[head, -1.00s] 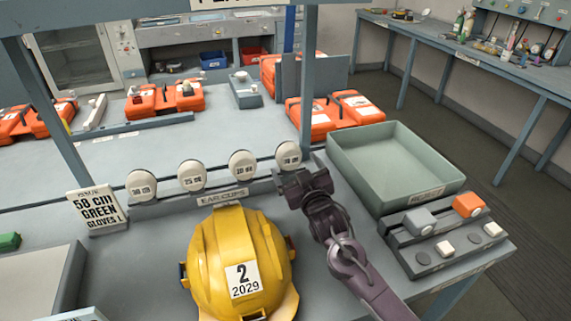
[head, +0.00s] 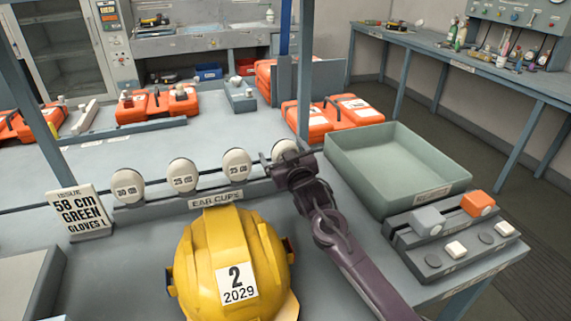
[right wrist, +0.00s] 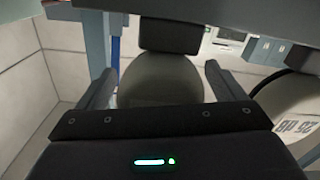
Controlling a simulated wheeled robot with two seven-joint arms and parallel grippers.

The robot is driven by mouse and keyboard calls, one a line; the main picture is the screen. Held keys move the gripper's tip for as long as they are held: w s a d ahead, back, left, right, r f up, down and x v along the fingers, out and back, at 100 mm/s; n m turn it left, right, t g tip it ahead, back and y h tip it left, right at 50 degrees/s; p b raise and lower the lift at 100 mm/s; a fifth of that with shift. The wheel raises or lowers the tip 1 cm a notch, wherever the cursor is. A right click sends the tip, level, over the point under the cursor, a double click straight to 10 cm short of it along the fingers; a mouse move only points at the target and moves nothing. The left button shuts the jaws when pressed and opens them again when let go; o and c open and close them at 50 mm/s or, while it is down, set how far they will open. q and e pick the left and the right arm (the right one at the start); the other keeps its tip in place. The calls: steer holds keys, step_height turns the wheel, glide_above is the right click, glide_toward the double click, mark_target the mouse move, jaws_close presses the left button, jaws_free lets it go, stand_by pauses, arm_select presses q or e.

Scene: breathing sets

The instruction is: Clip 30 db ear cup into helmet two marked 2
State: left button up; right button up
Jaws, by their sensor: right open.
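The yellow helmet (head: 225,262) marked 2 and 2029 sits on the near bench. Behind it, a row of white round ear cups stands along the EAR CUPS rack (head: 216,199). The leftmost cup (head: 128,186) has a small label I cannot read surely; the second cup (head: 181,175) and third cup (head: 236,166) stand to its right. My right gripper (head: 284,163) is at the rightmost cup (head: 285,147), partly hiding it. In the right wrist view that cup (right wrist: 163,85) lies between my open fingers, its label hidden. A neighbouring cup (right wrist: 294,118) reads 25 dB, upside down. My left gripper is out of view.
A green-grey tray (head: 395,197) stands right of my right arm, with a block stand (head: 440,262) in front of it. A sign (head: 79,212) reading 58 cm green stands at the rack's left end. A blue-grey post (head: 304,75) rises behind the rightmost cup.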

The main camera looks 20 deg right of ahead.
steer(key=c, duration=1.1)
